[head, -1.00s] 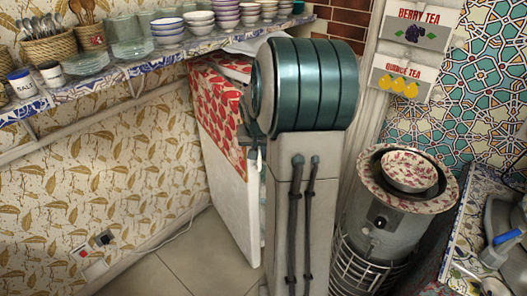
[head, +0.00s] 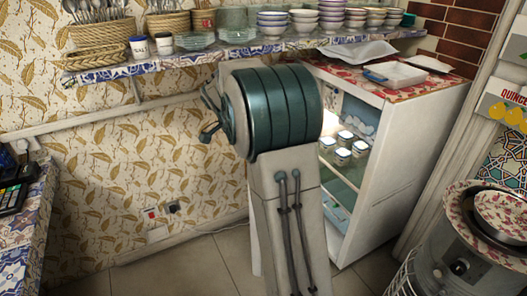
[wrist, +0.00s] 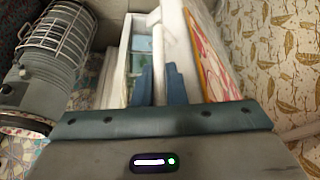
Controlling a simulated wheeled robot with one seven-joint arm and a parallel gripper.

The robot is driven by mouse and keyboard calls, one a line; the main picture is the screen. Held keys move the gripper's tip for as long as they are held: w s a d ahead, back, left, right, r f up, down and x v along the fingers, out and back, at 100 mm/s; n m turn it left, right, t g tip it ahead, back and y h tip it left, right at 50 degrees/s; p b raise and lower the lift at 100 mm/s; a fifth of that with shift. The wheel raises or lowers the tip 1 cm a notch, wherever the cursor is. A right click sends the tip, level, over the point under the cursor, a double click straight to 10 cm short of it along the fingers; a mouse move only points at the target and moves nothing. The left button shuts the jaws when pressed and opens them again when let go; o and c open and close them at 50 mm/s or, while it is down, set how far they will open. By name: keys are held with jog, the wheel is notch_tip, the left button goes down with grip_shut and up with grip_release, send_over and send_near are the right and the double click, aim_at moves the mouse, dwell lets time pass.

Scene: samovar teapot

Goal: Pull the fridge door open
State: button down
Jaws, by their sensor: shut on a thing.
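The white fridge (head: 405,160) stands right of my arm in the head view, its front open. Its lit interior shows shelves with several small jars (head: 343,150). In the head view my arm hides the gripper and most of the door.
A tiled shelf (head: 240,48) with bowls, plates and baskets runs along the wall above. A tray (head: 398,74) lies on the fridge top. A round metal heater (head: 460,250) stands at right, also in the wrist view (wrist: 48,60). A counter (head: 25,235) is at left.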

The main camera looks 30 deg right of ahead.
jog(key=w+a+m+p, duration=0.2)
jog(key=w+a, duration=0.3)
jog(key=w, duration=0.2)
jog(key=shift+w+a+g, duration=0.15)
jog(key=shift+a+g, duration=0.05)
jog(key=shift+g, duration=0.2)
jog(key=c, duration=1.5)
grip_release()
jog(key=p+v, duration=0.1)
jog(key=v, duration=1.3)
jog(key=shift+d+p, duration=0.1)
jog(key=shift+p, duration=0.3)
jog(key=shift+f, duration=0.1)
